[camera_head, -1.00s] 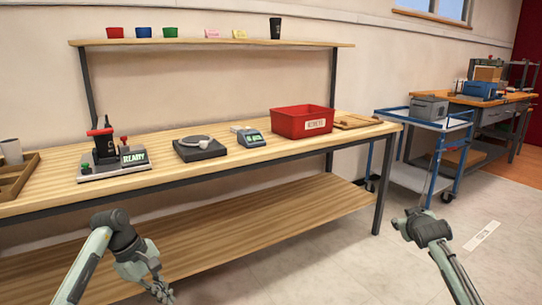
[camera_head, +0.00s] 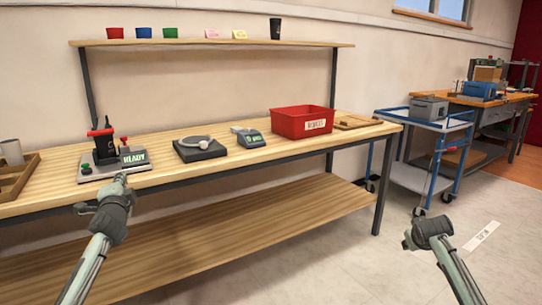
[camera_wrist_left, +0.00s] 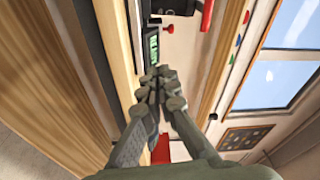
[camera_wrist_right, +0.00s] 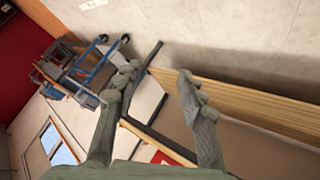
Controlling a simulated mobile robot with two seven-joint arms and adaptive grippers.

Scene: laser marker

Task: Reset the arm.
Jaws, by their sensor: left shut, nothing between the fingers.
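The laser marker (camera_head: 106,157) stands at the left of the workbench, with a red-topped upright, a red part beside it and a screen (camera_head: 133,157) reading READY. My left gripper (camera_head: 122,179) is at the bench's front edge, just in front of the marker, apparently apart from it. In the left wrist view its fingers (camera_wrist_left: 160,76) are together and empty, with the marker's screen (camera_wrist_left: 153,46) just beyond the tips. My right gripper (camera_wrist_right: 157,76) is open and empty in the right wrist view, away from the bench; the head view shows mostly its wrist.
The wooden workbench (camera_head: 235,163) also holds a dark round-topped plate device (camera_head: 199,148), a small scale (camera_head: 250,139) and a red bin (camera_head: 290,123). A wooden tray (camera_head: 14,180) is left of the marker. A blue cart (camera_head: 440,124) stands right. The floor between is clear.

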